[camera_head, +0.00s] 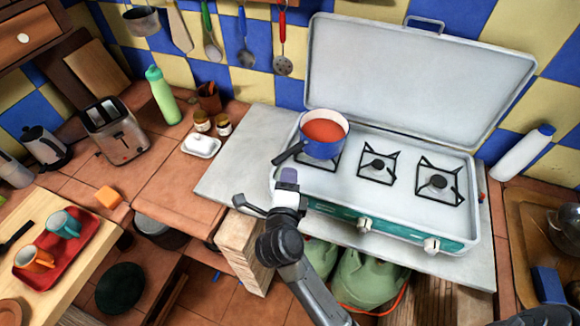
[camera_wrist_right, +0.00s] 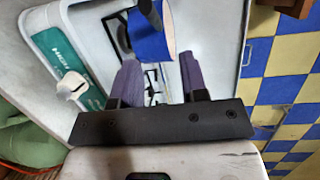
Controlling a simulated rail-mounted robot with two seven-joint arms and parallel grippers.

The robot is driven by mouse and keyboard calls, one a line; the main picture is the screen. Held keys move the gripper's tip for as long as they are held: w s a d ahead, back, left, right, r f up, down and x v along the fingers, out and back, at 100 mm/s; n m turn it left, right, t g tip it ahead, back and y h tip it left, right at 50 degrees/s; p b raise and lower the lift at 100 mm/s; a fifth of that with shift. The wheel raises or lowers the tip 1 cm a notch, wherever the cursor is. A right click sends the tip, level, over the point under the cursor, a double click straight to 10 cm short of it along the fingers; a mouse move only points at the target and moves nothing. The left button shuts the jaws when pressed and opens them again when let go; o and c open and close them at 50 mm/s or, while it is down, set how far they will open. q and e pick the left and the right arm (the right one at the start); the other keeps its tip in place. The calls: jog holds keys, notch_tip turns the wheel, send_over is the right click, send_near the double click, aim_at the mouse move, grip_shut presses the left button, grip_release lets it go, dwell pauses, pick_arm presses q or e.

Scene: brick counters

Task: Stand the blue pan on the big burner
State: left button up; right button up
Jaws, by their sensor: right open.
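The blue pan (camera_head: 320,149), with an orange-red inside and a black handle, stands over the left burner of the camping stove. Its handle (camera_head: 288,154) points left and toward me. The right burner (camera_head: 438,182) has the largest grate I see and is bare. My right gripper (camera_head: 288,176) is open at the stove's front left, just below the pan's handle in the picture. In the right wrist view its two purple fingers (camera_wrist_right: 159,60) are apart, with the blue pan (camera_wrist_right: 153,45) and its handle beyond them. My left gripper is not in view.
The middle burner (camera_head: 377,165) is bare. The raised stove lid (camera_head: 410,85) stands behind. Knobs (camera_head: 432,246) line the front.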

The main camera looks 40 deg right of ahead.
jog(key=s+a+r+n+t+y, duration=0.25)
jog(key=a+n+t+y, duration=0.2)
jog(key=n+y, duration=0.4)
jog(key=s+a+r+n+t+y, duration=0.2)
jog(key=s+a+n+t+y, duration=0.3)
jog(key=n, duration=0.6)
jog(key=s+a+f+n+g+y, duration=0.35)
jog(key=f+n+g+y, duration=0.25)
jog(key=f+n+g, duration=0.3)
jog(key=s+d+f+g+h, duration=0.8)
jog(key=s+d+f, duration=0.3)
jog(key=s+f, duration=0.3)
jog(key=shift+s+d+n+g, duration=0.35)
jog(key=shift+s+g, duration=0.4)
jog(key=shift+s, duration=0.25)
